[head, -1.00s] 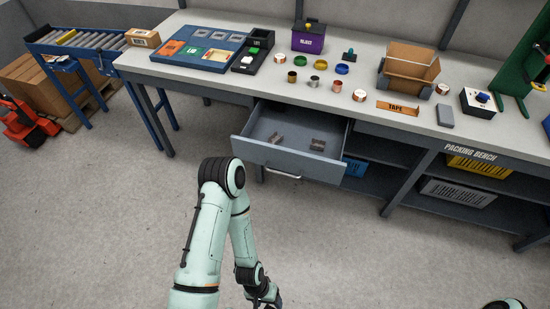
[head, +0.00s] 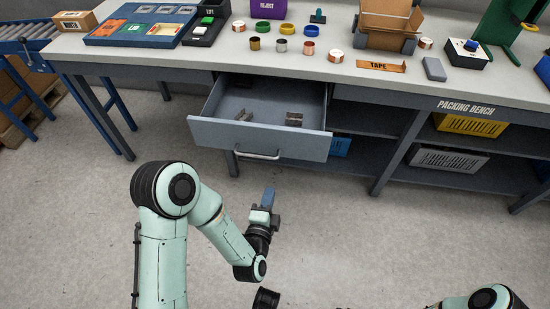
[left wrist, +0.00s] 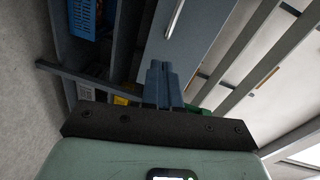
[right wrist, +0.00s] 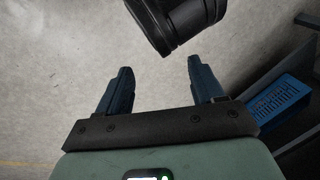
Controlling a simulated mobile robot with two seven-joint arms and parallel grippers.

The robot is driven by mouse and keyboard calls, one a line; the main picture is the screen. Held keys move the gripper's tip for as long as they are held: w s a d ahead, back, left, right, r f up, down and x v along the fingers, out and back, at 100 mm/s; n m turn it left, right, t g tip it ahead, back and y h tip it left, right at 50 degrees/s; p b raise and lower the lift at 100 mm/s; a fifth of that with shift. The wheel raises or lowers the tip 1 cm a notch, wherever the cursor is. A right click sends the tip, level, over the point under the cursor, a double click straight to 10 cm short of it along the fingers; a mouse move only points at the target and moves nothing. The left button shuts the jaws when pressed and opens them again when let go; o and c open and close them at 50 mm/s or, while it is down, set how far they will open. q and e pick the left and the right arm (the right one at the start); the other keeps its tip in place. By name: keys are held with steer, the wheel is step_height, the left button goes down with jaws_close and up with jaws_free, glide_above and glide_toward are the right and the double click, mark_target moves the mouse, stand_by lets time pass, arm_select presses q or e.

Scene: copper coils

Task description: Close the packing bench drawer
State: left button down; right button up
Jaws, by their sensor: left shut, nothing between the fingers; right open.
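The packing bench drawer (head: 262,138) is pulled open in the head view, its grey front toward me with a pale bar handle (head: 258,156). Small metal parts lie inside it. My left gripper (head: 268,197) is below and in front of the drawer front, apart from it. In the left wrist view its fingers (left wrist: 158,72) are shut together with nothing between them, and the drawer front (left wrist: 182,40) with its handle lies beyond. My right gripper (right wrist: 157,75) is open and empty over the floor in the right wrist view. Its fingers do not show in the head view.
The floor before the drawer is clear.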

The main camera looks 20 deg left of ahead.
arm_select(q)
steer(key=r+m+t, duration=0.1)
steer(key=r, duration=0.1)
steer(key=y+b, duration=0.1)
steer(key=b, duration=0.1)
glide_toward(277, 145)
steer(key=x, duration=0.6)
steer(key=shift+w+f, duration=0.1)
steer(key=shift+f, duration=0.05)
steer(key=shift+w+a, duration=0.1)
steer(key=shift+w, duration=0.2)
arm_select(e)
steer(key=shift+t, duration=0.4)
steer(key=w+f, duration=0.1)
steer(key=w+d+f, duration=0.1)
steer(key=w, duration=0.1)
steer(key=shift+w+d+f, duration=0.15)
steer(key=shift+f, duration=0.15)
arm_select(q)
steer(key=shift+w, duration=0.15)
